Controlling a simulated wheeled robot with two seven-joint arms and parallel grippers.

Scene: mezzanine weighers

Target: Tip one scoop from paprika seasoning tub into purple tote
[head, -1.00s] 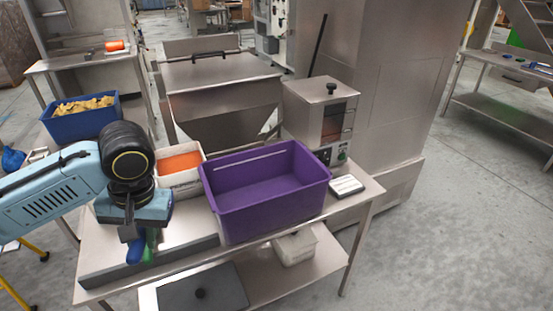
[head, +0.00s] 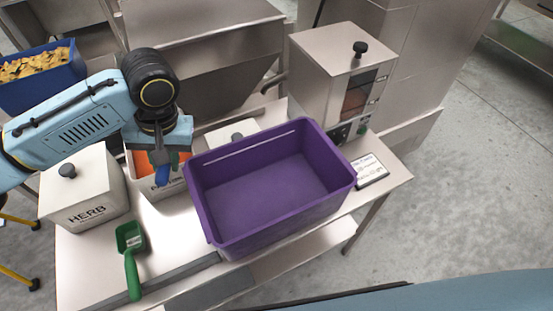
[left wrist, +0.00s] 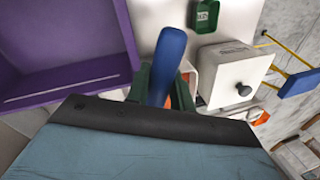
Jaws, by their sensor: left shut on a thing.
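My left gripper (head: 162,158) is shut on a blue scoop (head: 162,176), over the paprika tub. The scoop's blue handle shows large in the left wrist view (left wrist: 168,55); its bowl is hidden. The paprika tub (head: 172,190) is white with orange seasoning inside and a partly covered label. My gripper and arm hide much of it. The empty purple tote (head: 215,228) stands open just to the right of the tub. It also fills the left of the left wrist view (left wrist: 60,82). My right gripper is not in view.
A lidded herb tub (head: 85,190) stands left, and a green scoop (head: 132,262) lies in front. Another lidded tub (head: 228,136) is behind the tote. A steel machine (head: 322,75) and a small sign (head: 370,170) are at right. A blue crate (head: 45,85) is at back left.

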